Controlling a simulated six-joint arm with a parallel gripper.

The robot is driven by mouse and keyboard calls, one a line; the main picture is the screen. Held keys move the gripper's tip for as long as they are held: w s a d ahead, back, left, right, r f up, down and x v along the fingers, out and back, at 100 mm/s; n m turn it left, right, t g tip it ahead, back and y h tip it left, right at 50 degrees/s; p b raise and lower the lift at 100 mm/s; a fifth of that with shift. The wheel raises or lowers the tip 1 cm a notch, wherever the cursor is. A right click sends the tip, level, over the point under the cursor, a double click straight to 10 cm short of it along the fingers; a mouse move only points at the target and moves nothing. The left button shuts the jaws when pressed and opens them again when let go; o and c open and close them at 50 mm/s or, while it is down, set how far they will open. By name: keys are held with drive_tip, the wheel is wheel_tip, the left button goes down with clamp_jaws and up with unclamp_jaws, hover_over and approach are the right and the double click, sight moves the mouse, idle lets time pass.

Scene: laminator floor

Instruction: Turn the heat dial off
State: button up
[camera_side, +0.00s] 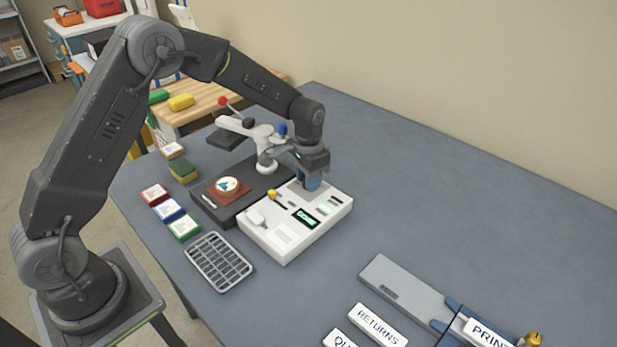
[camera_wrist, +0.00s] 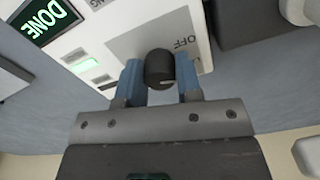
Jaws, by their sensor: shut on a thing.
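The heat dial (camera_wrist: 159,68) is a black round knob on a grey plate of the white control panel (camera_side: 290,239). The word OFF is printed beside the dial in the wrist view. My gripper (camera_wrist: 160,84) has its two blue fingers on either side of the dial, shut on it. In the side view my gripper (camera_side: 312,183) reaches down over the back right part of the panel and hides the dial. A small green screen (camera_wrist: 45,20) on the panel reads DONE. Where the dial's mark points is hard to tell.
A dark press with a lever (camera_side: 223,101) stands directly left of the panel. A wire rack (camera_side: 219,262) lies in front. Red, blue and green boxes (camera_side: 169,210) sit at the left. The table's back right is clear.

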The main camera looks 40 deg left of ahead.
drive_tip(key=n, duration=0.7)
idle(0.7)
drive_tip(key=o, duration=0.9)
drive_tip(key=shift+o, duration=0.2)
wheel_tip(320, 180, up, 14)
